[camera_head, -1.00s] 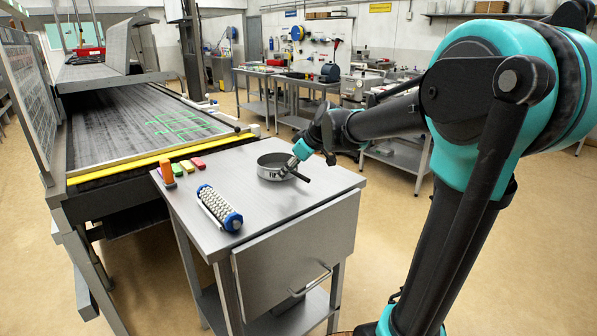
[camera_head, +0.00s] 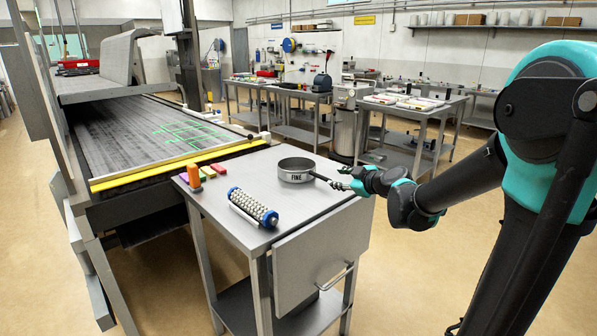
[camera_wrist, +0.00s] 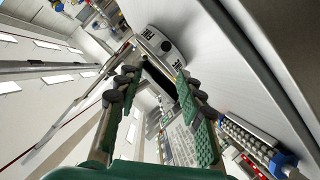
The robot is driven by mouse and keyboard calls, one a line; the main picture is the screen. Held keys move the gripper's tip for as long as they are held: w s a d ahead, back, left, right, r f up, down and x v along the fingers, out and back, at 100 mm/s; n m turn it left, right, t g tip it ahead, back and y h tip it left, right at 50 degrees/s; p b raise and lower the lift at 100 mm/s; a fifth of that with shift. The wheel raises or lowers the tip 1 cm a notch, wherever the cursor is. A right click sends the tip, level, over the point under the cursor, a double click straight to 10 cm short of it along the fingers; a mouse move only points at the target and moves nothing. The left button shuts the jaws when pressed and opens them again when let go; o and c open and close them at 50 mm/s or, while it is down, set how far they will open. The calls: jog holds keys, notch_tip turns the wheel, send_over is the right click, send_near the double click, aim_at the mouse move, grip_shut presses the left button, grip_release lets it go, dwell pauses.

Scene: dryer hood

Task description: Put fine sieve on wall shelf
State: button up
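The fine sieve (camera_head: 297,169) is a round grey metal sieve marked "FINE". It stands on the metal side table (camera_head: 310,213), near its far right edge. Its dark handle (camera_head: 323,179) points right toward my gripper (camera_head: 341,182). In the wrist view my gripper (camera_wrist: 157,76) is open, with its two green-padded fingers apart. The sieve (camera_wrist: 165,42) is just beyond the fingertips, and its black handle (camera_wrist: 158,73) shows between them; contact is not visible. A wall shelf (camera_head: 495,27) with boxes and white containers runs along the back wall at upper right.
A roller with blue ends (camera_head: 252,207) and several coloured blocks (camera_head: 208,172) lie on the side table. The dryer's belt (camera_head: 140,133) and hood (camera_head: 108,80) stand at left. Workbenches (camera_head: 415,108) with goods stand behind; open floor lies between.

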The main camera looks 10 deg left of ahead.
aim_at(319, 175)
jog(key=x, duration=0.7)
jog(key=shift+s+a+x, duration=0.1)
jog(key=shift+x, duration=1.25)
jog(key=shift+s+a+x, duration=0.1)
jog(key=shift+a+x, duration=0.05)
jog(key=shift+x, duration=1.2)
grip_shut()
